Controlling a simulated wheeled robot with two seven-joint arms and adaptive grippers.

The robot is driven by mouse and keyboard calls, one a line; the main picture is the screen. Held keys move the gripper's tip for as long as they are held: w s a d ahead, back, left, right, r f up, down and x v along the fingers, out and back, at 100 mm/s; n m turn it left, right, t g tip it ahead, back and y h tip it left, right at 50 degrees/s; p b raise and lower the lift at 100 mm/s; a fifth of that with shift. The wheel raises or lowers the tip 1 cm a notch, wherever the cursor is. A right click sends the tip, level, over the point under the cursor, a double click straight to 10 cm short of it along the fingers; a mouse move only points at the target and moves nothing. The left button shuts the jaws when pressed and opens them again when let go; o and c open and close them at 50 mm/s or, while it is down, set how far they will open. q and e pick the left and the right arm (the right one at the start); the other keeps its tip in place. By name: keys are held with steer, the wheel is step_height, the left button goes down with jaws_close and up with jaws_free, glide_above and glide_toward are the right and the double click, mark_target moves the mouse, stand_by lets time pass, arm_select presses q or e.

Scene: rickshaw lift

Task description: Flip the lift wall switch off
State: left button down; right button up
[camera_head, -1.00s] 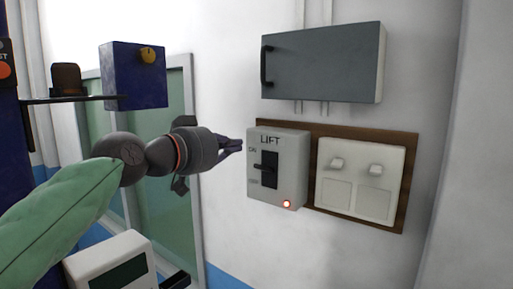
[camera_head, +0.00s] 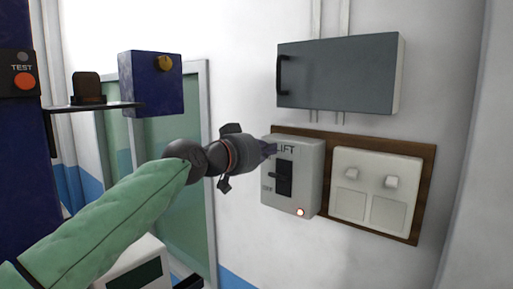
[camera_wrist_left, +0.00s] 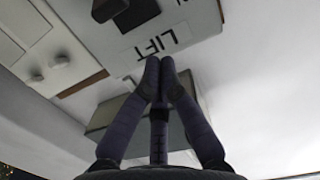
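The lift switch box (camera_head: 310,170) is grey, marked LIFT, and fixed to a brown board on the wall. The OFF label shows low on the left; the ON label is hidden by my fingers. My left gripper (camera_head: 268,150) has its fingertips together at the box's upper left, above the lever. In the left wrist view the closed fingers (camera_wrist_left: 160,65) overlap the LIFT label (camera_wrist_left: 162,43), and the lever (camera_wrist_left: 108,10) is apart from them. My right gripper is not in view.
A white panel with two knobs (camera_head: 375,190) is right of the box on the brown board (camera_head: 424,200). A grey cabinet (camera_head: 340,72) hangs above. A green-glazed frame (camera_head: 195,225) and a blue box (camera_head: 148,90) are at left.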

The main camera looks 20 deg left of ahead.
mark_target(278, 176)
arm_select(q)
steer(key=shift+x, duration=1.15)
steer(key=f, duration=0.1)
steer(key=s+f, duration=0.1)
steer(key=f, duration=0.1)
steer(key=shift+s+a+f+b, duration=0.15)
steer(key=shift+s+a+b, duration=0.15)
steer(key=shift+s+a, duration=0.1)
steer(key=shift+d+f, duration=0.1)
steer(key=shift+f, duration=0.1)
